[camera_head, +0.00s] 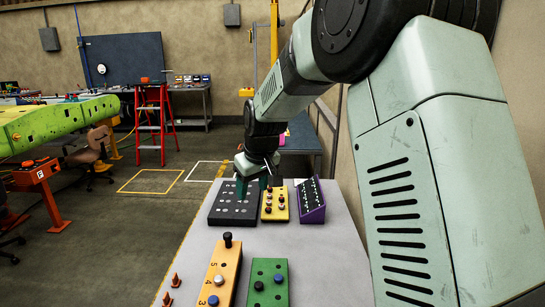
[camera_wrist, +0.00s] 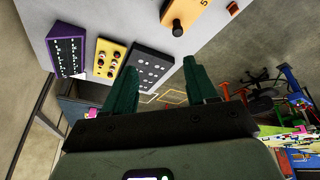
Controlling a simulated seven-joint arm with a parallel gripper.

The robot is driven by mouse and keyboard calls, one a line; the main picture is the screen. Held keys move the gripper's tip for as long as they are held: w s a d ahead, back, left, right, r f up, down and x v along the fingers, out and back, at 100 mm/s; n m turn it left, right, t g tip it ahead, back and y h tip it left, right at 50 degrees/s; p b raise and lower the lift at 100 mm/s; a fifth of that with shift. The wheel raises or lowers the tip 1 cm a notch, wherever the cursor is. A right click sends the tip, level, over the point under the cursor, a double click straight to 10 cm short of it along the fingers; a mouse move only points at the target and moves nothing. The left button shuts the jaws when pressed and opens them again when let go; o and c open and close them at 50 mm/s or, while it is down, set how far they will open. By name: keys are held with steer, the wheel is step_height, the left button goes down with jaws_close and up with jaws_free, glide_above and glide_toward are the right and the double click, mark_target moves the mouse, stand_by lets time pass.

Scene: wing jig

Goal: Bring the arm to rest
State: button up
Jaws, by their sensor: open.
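My arm reaches from the right over the far part of a light grey table (camera_head: 311,255) in the head view. My gripper (camera_head: 254,184) hangs above the table's far end, over or close to the black panel (camera_head: 233,212). In the wrist view my gripper (camera_wrist: 162,78) shows two green fingers spread apart, with nothing between them. The gripper is open and empty. The head view does not show clearly how high the fingertips are above the panel.
By the black panel stand a yellow block (camera_head: 275,204) with several knobs and a purple box (camera_head: 312,201). Nearer are an orange board (camera_head: 217,271), a green board (camera_head: 268,295) and small orange cones (camera_head: 175,281). A red stepladder (camera_head: 151,122) stands on the floor beyond.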

steer(key=s+d+r+m+t+h, duration=0.1)
steer(key=s+d+r+m, duration=0.1)
steer(key=s+d+r, duration=0.5)
steer(key=s+d+r+m+h, duration=0.1)
steer(key=s+d+r+m, duration=0.1)
steer(key=s+d+r, duration=0.6)
steer(key=s+d+f+m, duration=0.1)
steer(key=s, duration=0.8)
steer(key=s+d+f+m, duration=0.2)
steer(key=s, duration=0.8)
steer(key=shift+s+t, duration=0.15)
steer(key=shift+t, duration=0.25)
